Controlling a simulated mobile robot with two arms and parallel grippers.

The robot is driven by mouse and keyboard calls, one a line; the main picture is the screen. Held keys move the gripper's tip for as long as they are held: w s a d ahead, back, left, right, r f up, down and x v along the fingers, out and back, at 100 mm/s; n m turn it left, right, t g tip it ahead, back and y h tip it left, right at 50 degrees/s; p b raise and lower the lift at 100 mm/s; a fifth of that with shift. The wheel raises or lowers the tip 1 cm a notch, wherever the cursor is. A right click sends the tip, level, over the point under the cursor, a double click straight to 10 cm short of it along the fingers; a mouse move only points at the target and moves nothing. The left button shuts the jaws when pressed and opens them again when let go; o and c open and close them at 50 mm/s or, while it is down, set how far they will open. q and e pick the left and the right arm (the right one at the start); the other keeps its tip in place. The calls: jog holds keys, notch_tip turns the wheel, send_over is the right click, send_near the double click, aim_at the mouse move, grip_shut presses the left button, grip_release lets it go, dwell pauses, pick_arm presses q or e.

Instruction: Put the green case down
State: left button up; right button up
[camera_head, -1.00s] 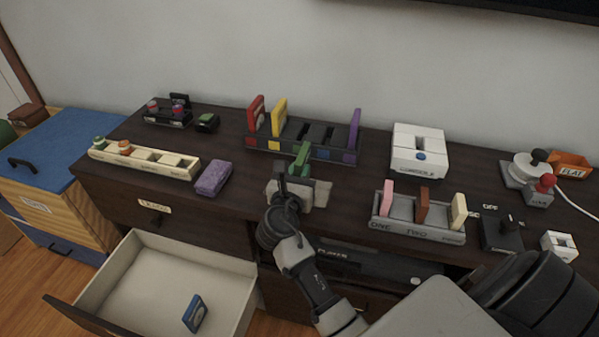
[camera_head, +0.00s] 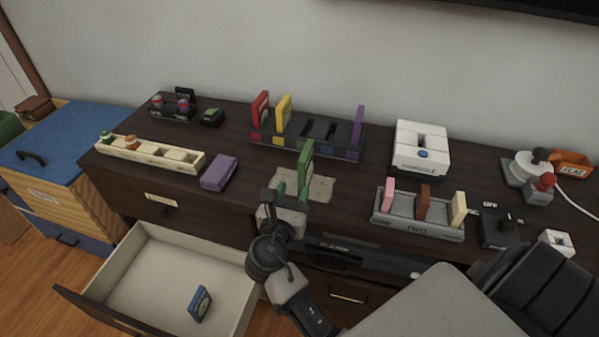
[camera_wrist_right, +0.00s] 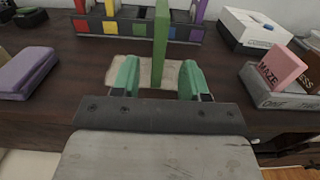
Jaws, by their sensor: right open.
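The green case (camera_head: 307,160) stands upright on a beige pad (camera_head: 321,188) on the dark dresser top. It also stands upright in the right wrist view (camera_wrist_right: 161,40). My right gripper (camera_head: 291,191) is open at the near side of the case. In the right wrist view its green fingertips (camera_wrist_right: 158,76) are spread, one to each side of the case's near edge, with clear gaps. My left gripper is not in view.
Behind the pad is a rack (camera_head: 315,142) with red, yellow and purple cases and empty slots. A purple box (camera_head: 218,172) lies left, a grey holder (camera_head: 415,225) right. An open drawer (camera_head: 165,275) holds a blue case (camera_head: 200,304).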

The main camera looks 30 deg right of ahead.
jog(key=s+a+f+m+g+y, duration=0.1)
jog(key=s+a+f+m+y, duration=0.15)
jog(key=f, duration=0.75)
jog(key=s+a+f+m+g+y, duration=0.1)
jog(key=s+a+f+y, duration=0.25)
jog(key=f, duration=0.75)
jog(key=s+a+f+m+g+y, duration=0.1)
jog(key=s+a+f+g+y, duration=0.2)
jog(key=f, duration=0.7)
jog(key=s+d+f+m+g+y, duration=0.2)
jog(key=s+f+m, duration=0.5)
jog(key=s+f, duration=0.2)
jog(key=s+d+f+m+g+y, duration=0.2)
jog(key=s+f+m, duration=0.4)
jog(key=s, duration=0.8)
notch_tip(320, 180, down, 3)
jog(key=shift+m, duration=0.35)
jog(key=shift+o, duration=0.5)
jog(key=s+d+f+m+g, duration=0.1)
jog(key=s+d+f+m, duration=0.1)
jog(key=s+m, duration=0.3)
jog(key=s, duration=0.2)
jog(key=shift+s+d+g+y, duration=0.2)
jog(key=shift+s+g+y, duration=0.1)
jog(key=shift+s+y, duration=0.1)
